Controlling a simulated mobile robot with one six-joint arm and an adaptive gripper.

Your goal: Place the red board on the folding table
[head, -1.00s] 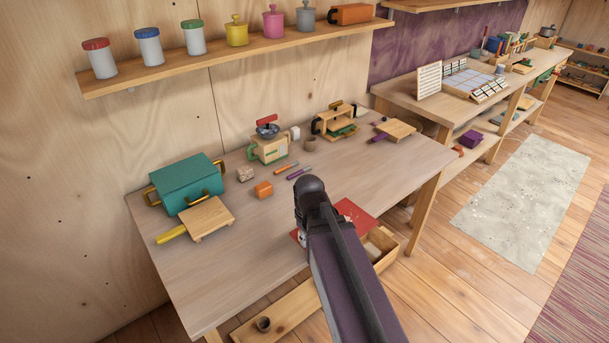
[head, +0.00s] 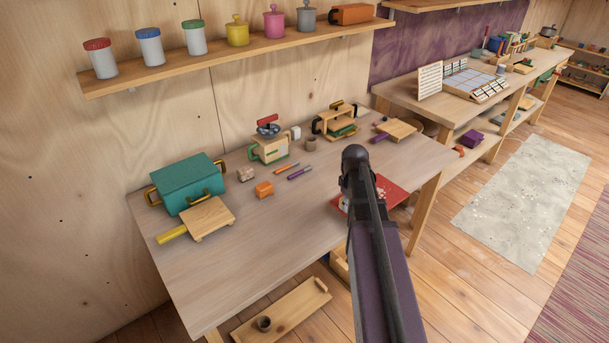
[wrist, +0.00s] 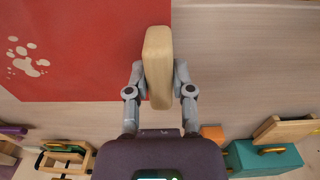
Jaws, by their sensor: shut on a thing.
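The red board is in my gripper. In the wrist view the board (wrist: 90,50) fills the upper left, flat and red with a white splash mark. My gripper (wrist: 158,78) is shut on its pale wooden handle (wrist: 157,50), at the board's right edge. In the head view the red board (head: 393,188) shows on both sides of my arm, over the front right edge of the near wooden table (head: 300,225). My arm hides its middle and my fingers there. I cannot tell whether it touches the tabletop, or whether this table folds.
A teal box (head: 185,183), a small board with a yellow handle (head: 208,218), an orange block (head: 264,189) and small tools stand along the table's back and left. A wooden tray (head: 285,308) lies below. The table's front middle is clear.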

